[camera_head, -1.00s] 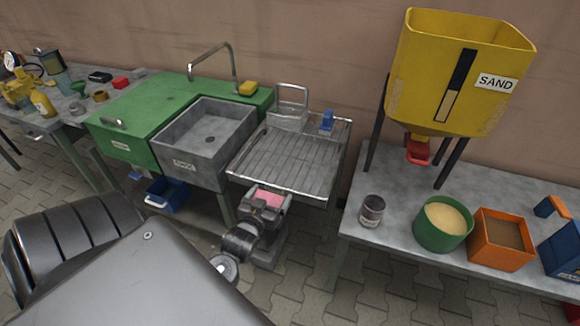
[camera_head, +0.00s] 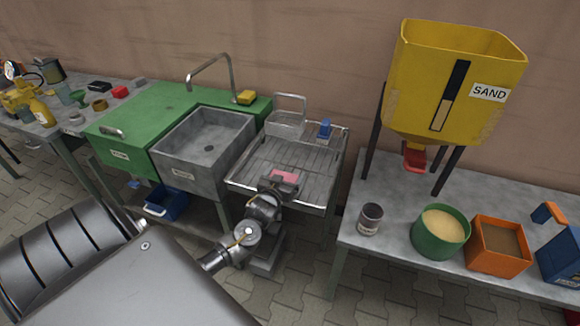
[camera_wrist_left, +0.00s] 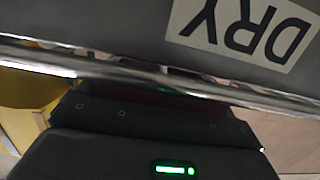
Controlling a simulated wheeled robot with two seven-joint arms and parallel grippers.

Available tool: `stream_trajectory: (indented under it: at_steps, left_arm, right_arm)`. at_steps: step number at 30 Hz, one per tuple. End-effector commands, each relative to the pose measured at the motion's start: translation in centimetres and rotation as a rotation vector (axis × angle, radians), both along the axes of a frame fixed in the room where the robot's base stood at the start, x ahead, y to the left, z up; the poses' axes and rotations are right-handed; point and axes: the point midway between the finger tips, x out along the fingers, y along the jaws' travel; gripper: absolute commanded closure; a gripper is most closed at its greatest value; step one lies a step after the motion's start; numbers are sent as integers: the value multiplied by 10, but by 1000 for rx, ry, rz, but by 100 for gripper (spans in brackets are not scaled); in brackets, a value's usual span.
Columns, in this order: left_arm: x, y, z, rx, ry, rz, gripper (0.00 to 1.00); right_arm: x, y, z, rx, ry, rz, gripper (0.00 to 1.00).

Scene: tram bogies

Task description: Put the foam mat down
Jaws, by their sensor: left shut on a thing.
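The pink foam mat (camera_head: 285,177) shows small in the head view, over the front part of the metal draining rack (camera_head: 262,153). My left gripper (camera_head: 281,184) is shut on the mat at its near side and partly covers it. I cannot tell whether the mat touches the rack bars. In the left wrist view, the dark gripper body (camera_wrist_left: 150,150) is close behind a shiny metal rail (camera_wrist_left: 200,86). A "DRY" label (camera_wrist_left: 240,30) is above the rail. The mat cannot be made out clearly there. My right gripper is not in view.
On the rack's back part stand a wire basket (camera_head: 286,124) and a blue item (camera_head: 324,129). The grey sink (camera_head: 180,160) adjoins on the left. At right, a table (camera_head: 400,195) holds a jar (camera_head: 370,218), a green tub (camera_head: 440,238) and the sand hopper (camera_head: 455,80).

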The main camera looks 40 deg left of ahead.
Motion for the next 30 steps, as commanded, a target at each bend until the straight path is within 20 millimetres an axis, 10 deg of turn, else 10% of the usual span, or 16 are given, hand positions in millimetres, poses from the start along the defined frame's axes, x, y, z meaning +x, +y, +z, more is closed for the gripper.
stream_trajectory:
  at_steps: [30]
  left_arm:
    - [46, 16, -6, -1, 0, -1, 31]
  right_arm:
    - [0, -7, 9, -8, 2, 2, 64]
